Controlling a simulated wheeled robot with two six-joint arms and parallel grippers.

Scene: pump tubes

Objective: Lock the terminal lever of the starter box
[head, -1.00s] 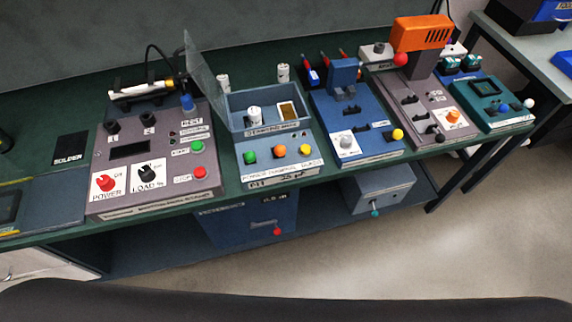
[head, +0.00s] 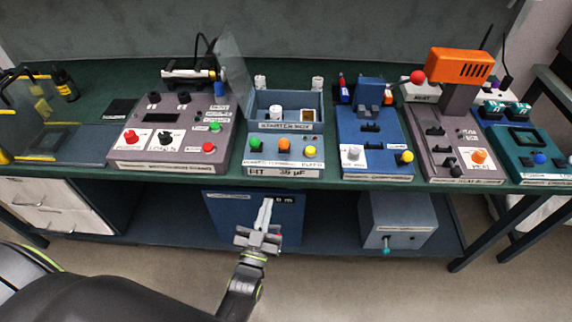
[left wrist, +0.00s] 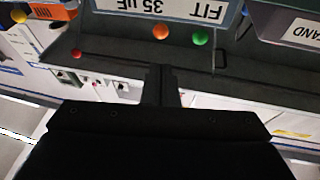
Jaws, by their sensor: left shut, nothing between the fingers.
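The grey-blue open box (head: 285,172) with a "FIT 35 µF" plate and a raised clear lid (head: 230,72) stands mid-bench. It holds a white cylinder (head: 276,113) and has green, orange and yellow buttons; its plate also shows upside down in the left wrist view (left wrist: 170,9). My left gripper (head: 265,206) is shut and empty, below the bench edge in front of a blue cabinet (head: 222,222). Its dark fingers show in the wrist view (left wrist: 160,84). My right gripper is not in view.
A grey panel (head: 183,137) with knobs stands left of the box. A blue fixture (head: 375,150), a grey press with an orange head (head: 460,65) and a teal unit (head: 535,150) stand to its right. A grey box with a teal knob (head: 386,250) is below the bench.

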